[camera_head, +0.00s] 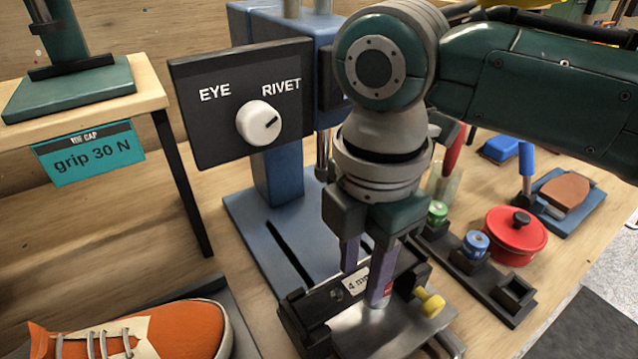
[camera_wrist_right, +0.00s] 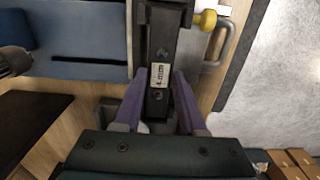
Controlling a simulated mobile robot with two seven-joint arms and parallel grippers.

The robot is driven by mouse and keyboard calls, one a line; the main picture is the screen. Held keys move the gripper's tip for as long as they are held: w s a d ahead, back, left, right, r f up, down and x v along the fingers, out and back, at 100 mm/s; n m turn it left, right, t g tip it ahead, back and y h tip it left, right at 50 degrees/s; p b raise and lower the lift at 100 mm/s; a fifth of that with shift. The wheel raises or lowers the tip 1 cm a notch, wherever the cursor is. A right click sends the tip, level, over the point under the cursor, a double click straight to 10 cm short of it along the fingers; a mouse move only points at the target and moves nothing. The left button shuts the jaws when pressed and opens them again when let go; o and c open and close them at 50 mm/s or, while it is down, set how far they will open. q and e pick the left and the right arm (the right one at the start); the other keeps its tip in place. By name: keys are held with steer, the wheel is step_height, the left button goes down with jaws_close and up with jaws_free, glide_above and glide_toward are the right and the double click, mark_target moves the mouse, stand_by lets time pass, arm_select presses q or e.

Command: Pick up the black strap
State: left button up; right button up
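My right gripper (camera_head: 365,281) points down over a dark bar (camera_head: 328,302) with a white "4 mm" label, at the front of the blue press. Its purple fingers are apart, one on each side of the bar. In the right wrist view the open gripper (camera_wrist_right: 160,76) straddles the same dark bar (camera_wrist_right: 160,103), with the label between and just beyond the fingertips. I cannot tell for certain whether this bar is the black strap or part of the fixture, or whether the fingers touch it. My left gripper is not in view.
A yellow knob (camera_head: 430,303) and metal plate adjoin the bar. The press has an EYE/RIVET dial (camera_head: 258,123). An orange sneaker (camera_head: 180,331) lies front left. A black rack (camera_head: 490,292) and red pot (camera_head: 515,236) stand right. The wooden top between sneaker and press is bare.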

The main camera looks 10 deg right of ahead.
jaws_close()
steer(key=shift+r, duration=0.15)
